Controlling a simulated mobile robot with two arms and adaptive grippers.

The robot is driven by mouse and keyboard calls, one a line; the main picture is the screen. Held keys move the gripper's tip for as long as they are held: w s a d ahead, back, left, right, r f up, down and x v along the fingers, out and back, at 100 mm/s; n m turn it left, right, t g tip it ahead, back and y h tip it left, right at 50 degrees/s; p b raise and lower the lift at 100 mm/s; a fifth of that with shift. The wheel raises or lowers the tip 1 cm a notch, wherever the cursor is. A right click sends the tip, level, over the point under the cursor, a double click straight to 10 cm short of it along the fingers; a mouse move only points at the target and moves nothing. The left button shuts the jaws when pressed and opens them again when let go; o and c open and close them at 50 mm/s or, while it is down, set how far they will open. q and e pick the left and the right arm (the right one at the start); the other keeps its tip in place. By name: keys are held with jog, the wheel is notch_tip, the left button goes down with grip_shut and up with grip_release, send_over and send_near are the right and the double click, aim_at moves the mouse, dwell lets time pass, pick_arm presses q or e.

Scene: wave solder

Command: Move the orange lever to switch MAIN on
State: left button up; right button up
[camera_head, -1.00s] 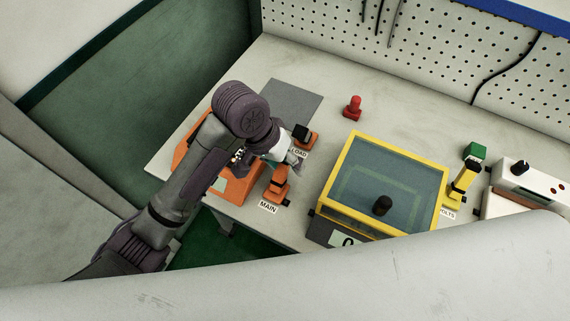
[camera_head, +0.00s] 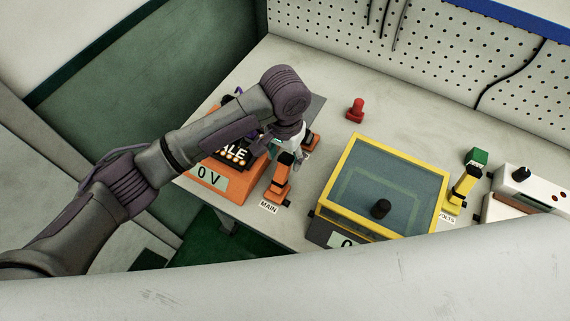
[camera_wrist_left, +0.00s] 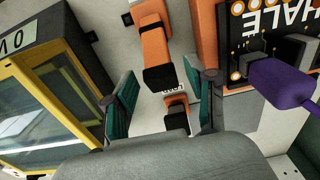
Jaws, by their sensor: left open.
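The orange MAIN lever (camera_head: 280,178), with a black tip, stands on its orange base above the label "MAIN" (camera_head: 268,207). It also shows in the left wrist view (camera_wrist_left: 155,45), its black tip pointing toward the camera. My left gripper (camera_wrist_left: 165,98) is open and empty, its two teal-padded fingers spread on either side of the tip's line. In the head view my left gripper (camera_head: 298,146) is just behind the MAIN lever, partly hidden by my wrist. I cannot tell whether it touches the lever. My right gripper is not in view.
The LOAD lever (camera_head: 312,141) is close behind the gripper. An orange box reading "0 V" (camera_head: 225,182) stands left, a yellow-framed glass-topped box (camera_head: 345,150) right. A yellow lever (camera_head: 463,188) and red knob (camera_head: 356,108) are farther off. A purple-handled object (camera_wrist_left: 280,82) lies near the fingers.

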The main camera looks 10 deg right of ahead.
aim_at(285, 167)
pick_arm(q)
jog(key=shift+f, duration=2.75)
grip_shut()
